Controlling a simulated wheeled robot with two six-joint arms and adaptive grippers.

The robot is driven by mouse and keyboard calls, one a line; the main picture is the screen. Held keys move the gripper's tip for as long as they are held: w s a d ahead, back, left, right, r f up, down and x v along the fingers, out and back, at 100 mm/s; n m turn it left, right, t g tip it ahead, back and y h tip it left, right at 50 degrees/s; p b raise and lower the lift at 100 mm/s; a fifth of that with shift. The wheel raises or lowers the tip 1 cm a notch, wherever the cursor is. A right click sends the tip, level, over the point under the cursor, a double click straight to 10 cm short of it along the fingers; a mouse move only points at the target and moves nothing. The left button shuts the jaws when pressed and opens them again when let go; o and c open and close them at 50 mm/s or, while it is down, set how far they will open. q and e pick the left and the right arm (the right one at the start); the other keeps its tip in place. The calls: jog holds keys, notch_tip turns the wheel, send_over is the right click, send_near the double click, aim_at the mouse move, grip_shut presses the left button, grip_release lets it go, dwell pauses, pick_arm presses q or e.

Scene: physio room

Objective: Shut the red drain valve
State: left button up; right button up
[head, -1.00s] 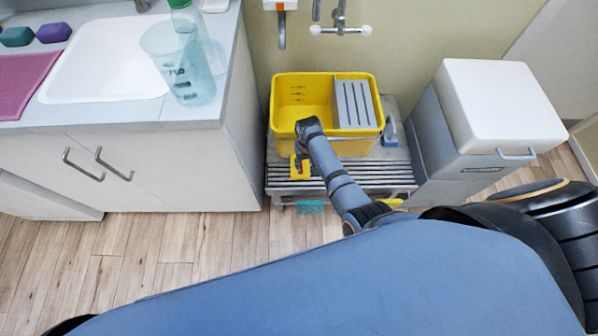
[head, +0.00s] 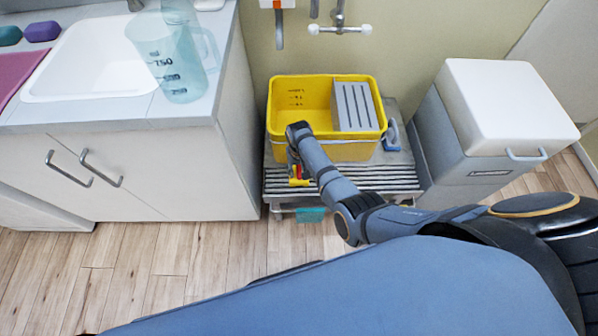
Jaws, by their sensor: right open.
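A yellow mop bucket (head: 350,150) with graduation marks inside and a grey wringer insert stands on a low slatted platform (head: 390,178). My right arm reaches over to the bucket's front left side, with the wrist in front of its wall. My right gripper (head: 295,172) points down there, open, and is mostly hidden behind my own wrist. My left gripper is out of view.
A counter (head: 120,118) with a sink and a clear measuring jug (head: 172,62) stands at left. A grey bin (head: 480,150) with a white lid (head: 508,100) stands at right. A teal piece (head: 311,215) hangs at the platform's front. Wooden floor is clear in front of the counter.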

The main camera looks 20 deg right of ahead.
grip_shut()
dwell(0.3)
